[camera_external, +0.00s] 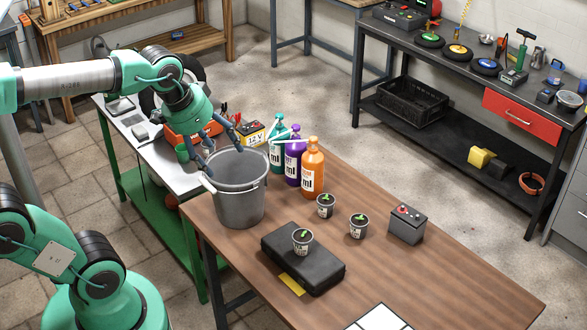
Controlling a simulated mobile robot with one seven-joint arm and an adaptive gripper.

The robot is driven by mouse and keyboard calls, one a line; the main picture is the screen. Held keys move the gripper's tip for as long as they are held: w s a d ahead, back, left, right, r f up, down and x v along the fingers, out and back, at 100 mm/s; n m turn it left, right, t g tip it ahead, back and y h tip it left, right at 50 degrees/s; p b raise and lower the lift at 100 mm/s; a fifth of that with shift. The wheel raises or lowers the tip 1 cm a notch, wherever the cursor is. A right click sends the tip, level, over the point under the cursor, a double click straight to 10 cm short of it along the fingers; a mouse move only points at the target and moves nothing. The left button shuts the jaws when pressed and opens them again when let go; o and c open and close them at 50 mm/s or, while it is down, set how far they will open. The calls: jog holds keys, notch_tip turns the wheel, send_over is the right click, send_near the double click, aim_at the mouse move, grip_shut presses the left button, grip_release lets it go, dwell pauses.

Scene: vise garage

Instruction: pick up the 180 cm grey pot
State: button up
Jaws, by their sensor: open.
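Several small grey pots with green sprouts stand at the table's middle: one (326,207) near the bottles, one (358,227) to its right, and one (302,241) on a black case. Their printing is too small to read. A larger grey metal bucket (240,205) stands upright at the table's left end and looks empty. I cannot tell from size which vessel is the 180 cm one. My gripper (222,154) is open and empty, pointing down by the bucket's far left rim. I cannot tell whether it touches the rim. It is well left of the small pots.
The brown table (440,270) also holds teal, purple (293,165) and orange (313,168) bottles behind the small pots, the black case (325,270) and a grey battery (407,225). A cluttered white-topped bench (175,180) adjoins at left. The table's right end is mostly clear.

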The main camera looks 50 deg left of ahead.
jog(key=w+f+m+g, duration=0.1)
jog(key=w+f, duration=0.1)
jog(key=w, duration=1.1)
jog(key=m+g, duration=0.4)
send_over(326, 199)
notch_tip(326, 199, down, 26)
jog(key=shift+p, duration=0.4)
jog(key=shift+s+f, duration=0.1)
jog(key=shift+f, duration=0.05)
jog(key=shift+f+b, duration=0.8)
jog(key=shift+f, duration=3.4)
